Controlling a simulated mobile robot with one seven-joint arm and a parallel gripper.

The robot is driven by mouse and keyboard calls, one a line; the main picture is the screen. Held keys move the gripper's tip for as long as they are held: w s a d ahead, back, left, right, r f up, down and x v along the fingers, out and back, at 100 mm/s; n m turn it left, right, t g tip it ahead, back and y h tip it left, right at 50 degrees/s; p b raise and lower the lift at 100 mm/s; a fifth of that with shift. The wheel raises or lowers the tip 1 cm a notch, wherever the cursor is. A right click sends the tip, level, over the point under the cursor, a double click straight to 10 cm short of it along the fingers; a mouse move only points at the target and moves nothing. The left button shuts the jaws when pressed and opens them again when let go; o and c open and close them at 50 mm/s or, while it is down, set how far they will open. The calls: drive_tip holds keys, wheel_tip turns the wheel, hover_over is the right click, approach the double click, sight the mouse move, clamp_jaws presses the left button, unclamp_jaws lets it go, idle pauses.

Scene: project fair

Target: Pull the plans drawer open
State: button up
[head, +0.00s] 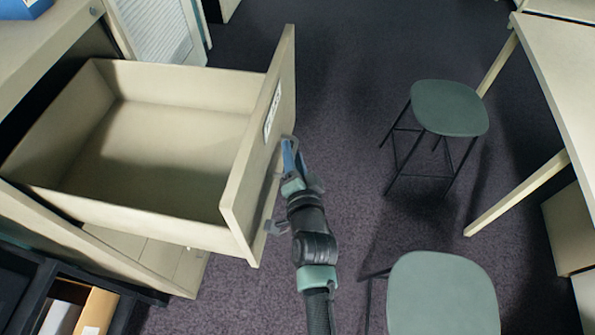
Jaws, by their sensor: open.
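The plans drawer (150,140) is pulled far out of the cabinet on the left, and its inside looks empty. Its front panel (262,165) faces right and carries a small white label (271,112). A grey handle (268,205) shows on the outer face of the panel, partly hidden by the panel edge and my arm. My gripper (292,152) is at the outer face of the panel, by the upper end of the handle. Its jaws are open; whether they are around the handle or touching it I cannot tell.
Two green stools, one farther back (450,107) and one nearer (443,295), stand to the right of my arm. A pale table (565,70) is at the right edge. A dark crate (120,315) with folders sits at lower left. Carpet is clear between drawer and far stool.

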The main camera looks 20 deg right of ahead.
drive_tip(key=b+v, duration=0.2)
drive_tip(key=v, duration=1)
drive_tip(key=shift+s, duration=0.2)
